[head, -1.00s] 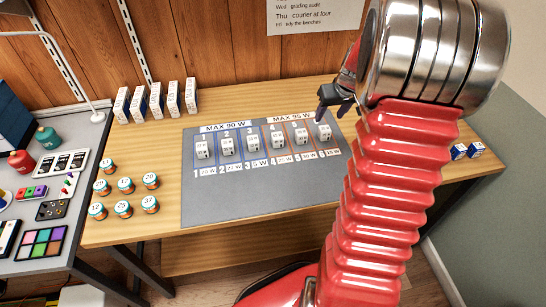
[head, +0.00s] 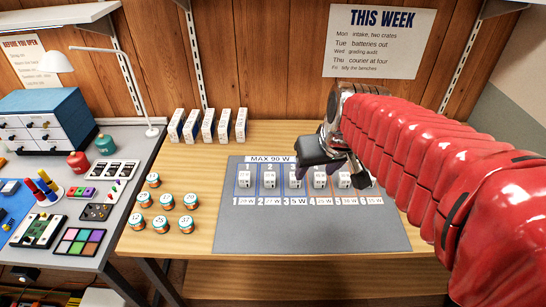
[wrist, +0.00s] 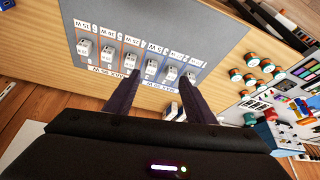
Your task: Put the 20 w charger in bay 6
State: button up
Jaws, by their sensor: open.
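Several small white chargers stand upright in a row in numbered bays on the grey mat (head: 310,232). In the head view one stands in bay 1 (head: 244,180), whose label seems to read 20 W; the print on the chargers is too small to read surely. Bay 6 is partly behind my arm, but a charger shows at its end of the row in the wrist view (wrist: 84,46). My gripper (head: 331,174) is open and empty, above the right-middle part of the row. Its spread fingers also show in the wrist view (wrist: 160,90), apart from the chargers.
White boxes (head: 207,125) stand along the back of the wooden bench. Orange and teal tins (head: 164,225) sit left of the mat. A grey side table with a lamp (head: 150,131) and a blue drawer cabinet (head: 42,122) is at left. The front of the mat is clear.

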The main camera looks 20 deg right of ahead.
jog(key=s+a+n, duration=0.1)
jog(key=s+a, duration=0.7)
jog(key=s, duration=0.2)
jog(key=shift+s+r, duration=0.2)
jog(key=shift+s, duration=0.15)
dwell(0.7)
